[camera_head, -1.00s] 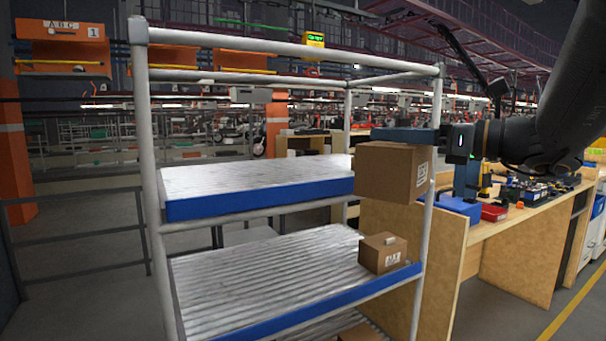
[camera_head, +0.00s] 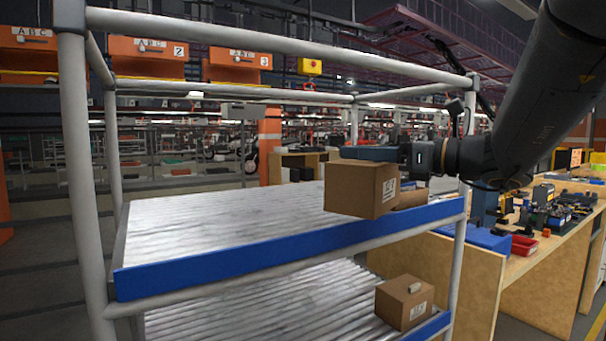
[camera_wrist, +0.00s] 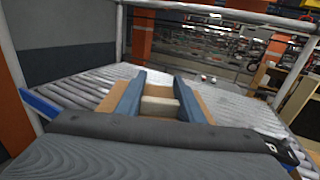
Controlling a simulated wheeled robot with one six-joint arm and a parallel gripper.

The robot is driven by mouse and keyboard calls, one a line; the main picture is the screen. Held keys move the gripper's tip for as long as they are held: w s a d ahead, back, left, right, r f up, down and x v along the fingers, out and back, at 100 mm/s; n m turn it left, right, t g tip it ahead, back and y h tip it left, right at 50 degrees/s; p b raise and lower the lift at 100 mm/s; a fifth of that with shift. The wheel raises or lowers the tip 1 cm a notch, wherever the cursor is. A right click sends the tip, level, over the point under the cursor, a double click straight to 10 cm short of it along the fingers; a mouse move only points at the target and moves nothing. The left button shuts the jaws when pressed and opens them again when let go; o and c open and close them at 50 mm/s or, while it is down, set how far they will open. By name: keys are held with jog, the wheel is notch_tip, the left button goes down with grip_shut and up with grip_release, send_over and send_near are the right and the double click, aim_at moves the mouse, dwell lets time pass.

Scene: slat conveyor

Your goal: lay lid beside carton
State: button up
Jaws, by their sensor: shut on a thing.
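My gripper (camera_head: 366,153) is shut on a brown carton (camera_head: 355,192) by a pale block (camera_wrist: 158,106) on its top. The wrist view shows the blue fingers (camera_wrist: 158,86) on both sides of this block. The held carton is about level, with a label on its right face. It hangs in front of the upper shelf's right part, seemingly clear of the slats. A smaller brown carton (camera_head: 402,304) with a pale block on top stands on the lower shelf at the right. I cannot make out a separate flat lid.
The upper shelf (camera_head: 215,230) has a blue front edge and much bare room on its left and middle. Another brown piece (camera_head: 412,196) shows partly behind the held carton. Grey frame posts (camera_head: 82,190) flank the rack. A wooden workbench (camera_head: 520,265) stands to the right.

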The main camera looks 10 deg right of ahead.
jog(key=w+a+f+p, duration=0.3)
jog(key=w+a+p, duration=0.1)
jog(key=w+a, duration=0.5)
jog(key=shift+w+f+p, duration=0.25)
jog(key=shift+w+p, duration=0.15)
jog(key=shift+w, duration=0.25)
jog(key=shift+f, duration=0.15)
jog(key=o, duration=1.3)
